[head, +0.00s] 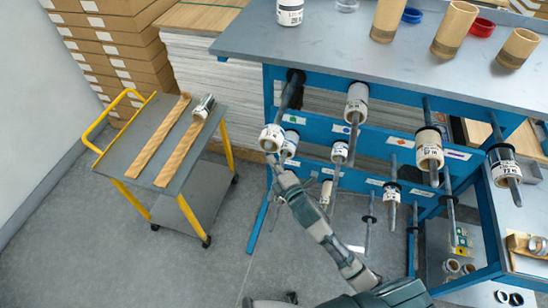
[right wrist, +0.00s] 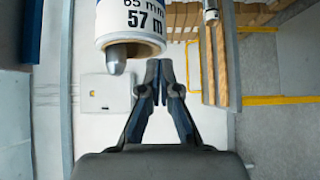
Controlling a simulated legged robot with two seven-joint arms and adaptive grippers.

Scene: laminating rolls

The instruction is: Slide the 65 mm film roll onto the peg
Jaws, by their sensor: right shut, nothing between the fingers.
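The 65 mm film roll (right wrist: 130,22) shows in the right wrist view, its white label reading "65 mm 57 m". A grey peg tip (right wrist: 116,62) pokes out of its brown core, so the roll sits around the peg. In the head view this appears to be the white roll (head: 271,137) near the front end of the upper left peg (head: 288,95). My right gripper (head: 273,163) is just in front of and below that roll. In the right wrist view its fingers (right wrist: 164,84) are together and empty, beside the roll and apart from it. My left gripper is out of view.
The blue rack (head: 320,140) carries several other pegs with rolls, close to the right of my gripper. Its grey top (head: 330,40) holds brown cores and a white roll (head: 290,11). A yellow-framed cart (head: 150,150) stands left, with open floor between.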

